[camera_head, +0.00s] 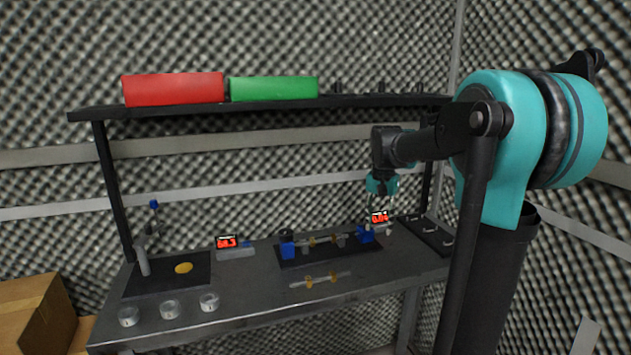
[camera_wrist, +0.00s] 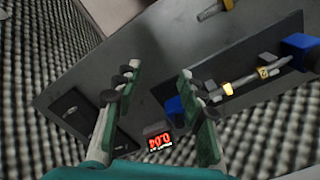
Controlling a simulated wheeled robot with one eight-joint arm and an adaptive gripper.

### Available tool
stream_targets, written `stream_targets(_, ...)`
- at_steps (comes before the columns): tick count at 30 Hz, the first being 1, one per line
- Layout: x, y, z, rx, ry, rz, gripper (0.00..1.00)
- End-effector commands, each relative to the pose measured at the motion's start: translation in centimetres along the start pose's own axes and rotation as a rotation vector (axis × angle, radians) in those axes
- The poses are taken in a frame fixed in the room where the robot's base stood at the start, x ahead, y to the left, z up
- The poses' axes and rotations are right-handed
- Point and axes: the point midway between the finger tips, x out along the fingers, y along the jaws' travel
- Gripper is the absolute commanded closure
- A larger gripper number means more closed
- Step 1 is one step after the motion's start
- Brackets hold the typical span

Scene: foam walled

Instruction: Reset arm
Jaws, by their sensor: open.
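My arm reaches from the right of the head view out over the workbench (camera_head: 250,285). My gripper hangs above the right part of the bench; in the wrist view my gripper (camera_wrist: 158,85) is open, with nothing between its green fingers. Below it, a dark fixture plate with blue end blocks (camera_head: 288,250) bears a rod with yellow-orange bands, which also shows in the wrist view (camera_wrist: 262,77). A small unit with a red lit display (camera_head: 379,217) stands beside the fixture and shows between the fingers in the wrist view (camera_wrist: 160,141).
A shelf (camera_head: 270,107) over the bench bears a red box (camera_head: 172,89) and a green box (camera_head: 272,88). Glass dishes (camera_head: 169,309) stand front left. A loose rod (camera_head: 318,280) lies before the fixture. A second display unit (camera_head: 228,243) stands left. Cardboard boxes (camera_head: 30,310) sit lower left.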

Motion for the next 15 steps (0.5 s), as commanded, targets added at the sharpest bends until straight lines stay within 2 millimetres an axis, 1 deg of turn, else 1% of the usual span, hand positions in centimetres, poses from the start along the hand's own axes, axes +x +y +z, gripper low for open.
stream_targets(8,2.5,1.2,2.2,-0.057,0.041,-0.020,0.59)
stream_targets(11,3.8,1.9,3.3,-0.088,0.063,-0.030,0.59)
stream_targets(15,6.2,3.1,5.6,-0.143,0.103,-0.045,0.59)
